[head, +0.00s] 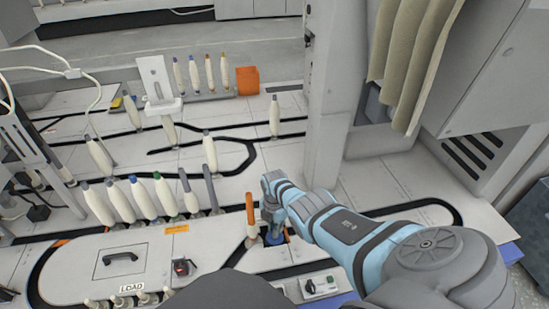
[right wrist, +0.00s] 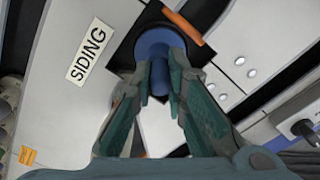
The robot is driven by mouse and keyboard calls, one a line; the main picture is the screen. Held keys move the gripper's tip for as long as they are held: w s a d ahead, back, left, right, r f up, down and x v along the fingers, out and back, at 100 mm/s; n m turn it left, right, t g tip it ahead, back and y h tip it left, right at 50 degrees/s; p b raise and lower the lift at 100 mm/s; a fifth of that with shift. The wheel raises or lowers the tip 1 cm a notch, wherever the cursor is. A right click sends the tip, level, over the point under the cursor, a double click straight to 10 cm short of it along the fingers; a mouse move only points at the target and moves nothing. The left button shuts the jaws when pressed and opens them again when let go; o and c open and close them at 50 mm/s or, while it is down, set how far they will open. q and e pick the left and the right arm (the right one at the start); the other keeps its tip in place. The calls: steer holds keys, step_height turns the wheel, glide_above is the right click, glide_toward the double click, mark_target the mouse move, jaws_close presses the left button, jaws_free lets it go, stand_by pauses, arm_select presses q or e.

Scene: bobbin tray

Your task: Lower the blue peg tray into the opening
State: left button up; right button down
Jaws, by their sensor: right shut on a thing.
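The blue peg tray (right wrist: 153,42) is a round blue disc with an upright peg. It shows in the head view as a small blue patch (head: 273,239) below my right gripper (head: 272,207). In the right wrist view the right gripper (right wrist: 160,92) is shut on the peg, with a finger on each side. The opening (right wrist: 150,14) shows as a dark area around the disc, partly hidden by the tray. In the head view its dark edge (head: 291,236) shows beside the tray. I cannot tell how deep the tray sits. My left gripper is not in view.
Several cream bobbins (head: 120,200) stand in a row further left. A SIDING label (right wrist: 88,50) lies beside the opening. A grey column (head: 325,110) rises behind my right arm.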

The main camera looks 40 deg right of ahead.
steer(key=shift+r+p, duration=0.65)
steer(key=shift+r, duration=0.1)
steer(key=c, duration=1.9)
jaws_free()
step_height(320, 180, up, 11)
steer(key=p, duration=1)
steer(key=shift+p, duration=0.35)
